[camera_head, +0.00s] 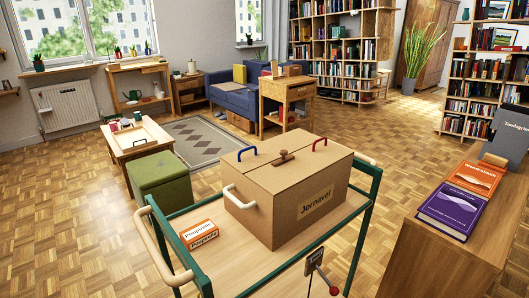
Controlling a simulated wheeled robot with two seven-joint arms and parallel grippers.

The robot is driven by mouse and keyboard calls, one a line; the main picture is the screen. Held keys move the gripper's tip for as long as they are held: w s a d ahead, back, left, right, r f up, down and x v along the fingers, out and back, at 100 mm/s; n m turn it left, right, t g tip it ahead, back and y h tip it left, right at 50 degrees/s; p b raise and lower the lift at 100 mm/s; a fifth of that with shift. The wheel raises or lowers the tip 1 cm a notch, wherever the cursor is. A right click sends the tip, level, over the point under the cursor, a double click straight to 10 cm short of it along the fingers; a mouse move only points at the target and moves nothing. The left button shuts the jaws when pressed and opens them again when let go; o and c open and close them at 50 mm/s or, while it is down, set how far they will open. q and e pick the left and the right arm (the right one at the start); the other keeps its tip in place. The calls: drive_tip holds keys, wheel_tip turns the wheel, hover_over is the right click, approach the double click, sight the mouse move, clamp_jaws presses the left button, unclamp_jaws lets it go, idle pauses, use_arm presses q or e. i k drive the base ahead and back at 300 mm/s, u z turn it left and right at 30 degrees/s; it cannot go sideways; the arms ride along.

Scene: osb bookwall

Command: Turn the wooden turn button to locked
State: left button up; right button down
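The top looks flat and closed. Neither of my grippers shows in the head view.
The box stands on a green-framed cart (227,268) with pale grips. An orange-and-white small box (199,235) lies left of it. A red-knobbed lever (333,290) is at the cart's front. A wooden cabinet (430,270) with books stands right; a green stool (160,180) stands behind left.

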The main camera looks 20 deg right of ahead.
sight(283, 152)
drive_tip(key=u, duration=1.9)
drive_tip(key=k, duration=0.85)
drive_tip(key=z, duration=1.55)
drive_tip(key=i, duration=0.5)
drive_tip(key=z, duration=0.1)
